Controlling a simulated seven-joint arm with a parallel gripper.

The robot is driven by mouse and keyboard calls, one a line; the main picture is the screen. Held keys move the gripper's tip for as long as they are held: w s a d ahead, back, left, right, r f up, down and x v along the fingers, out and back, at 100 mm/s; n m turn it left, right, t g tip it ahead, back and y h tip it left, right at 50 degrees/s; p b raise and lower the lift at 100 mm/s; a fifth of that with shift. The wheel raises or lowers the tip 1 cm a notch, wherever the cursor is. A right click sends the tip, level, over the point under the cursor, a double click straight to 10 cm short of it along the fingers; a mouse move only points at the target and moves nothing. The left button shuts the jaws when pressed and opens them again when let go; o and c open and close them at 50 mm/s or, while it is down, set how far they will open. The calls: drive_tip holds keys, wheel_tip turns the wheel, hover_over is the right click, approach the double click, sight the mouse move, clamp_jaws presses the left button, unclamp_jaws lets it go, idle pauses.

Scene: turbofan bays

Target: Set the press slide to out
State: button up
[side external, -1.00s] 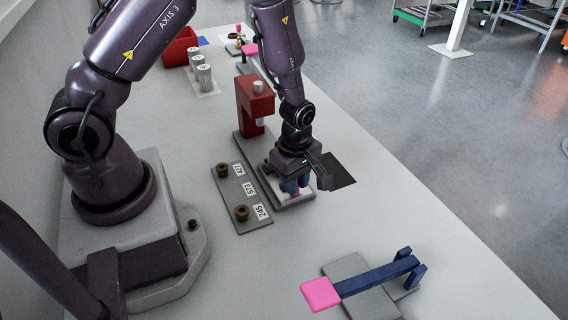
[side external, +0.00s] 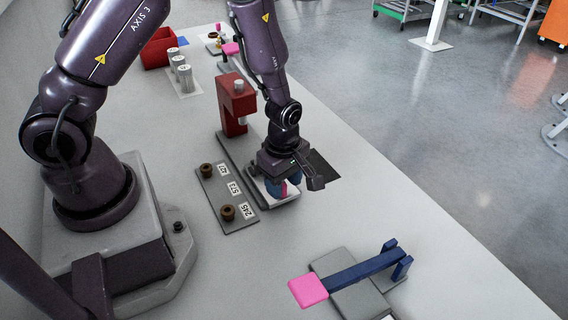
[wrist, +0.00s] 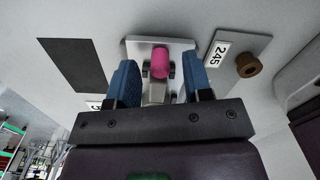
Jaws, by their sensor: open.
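The press has a red frame (side external: 232,118) on a long grey base. Its slide, a pale plate (side external: 290,198), lies at the near end of that base, out from under the red frame. A pink knob (wrist: 160,60) stands up from the slide and also shows in the side view (side external: 284,190). My gripper (side external: 278,186) is low over the slide, pointing down. In the wrist view its blue fingers (wrist: 159,72) are open, one on each side of the knob, with visible gaps. The fingers hide part of the slide in the side view.
A grey board (side external: 238,224) with brown knobs and number labels lies left of the press. A dark flat patch (side external: 322,165) is at its right. A blue lever with a pink pad (side external: 308,291) stands nearer. Metal cylinders (side external: 184,78) and a red bin (side external: 158,52) are behind.

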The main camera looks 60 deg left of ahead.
wheel_tip(320, 180, up, 12)
drive_tip(key=shift+r, duration=0.25)
idle(0.4)
drive_tip(key=s+r+m+t, duration=0.2)
drive_tip(key=s+r+m, duration=0.4)
drive_tip(key=r+m, duration=0.3)
drive_tip(key=s+a+r+m+t, duration=0.1)
drive_tip(key=s+r+m+t, duration=0.2)
drive_tip(key=s+r+m, duration=0.3)
drive_tip(key=shift+s+r+m+t, duration=0.3)
drive_tip(key=shift+r+m, duration=1.15)
drive_tip(key=shift+m, duration=1.55)
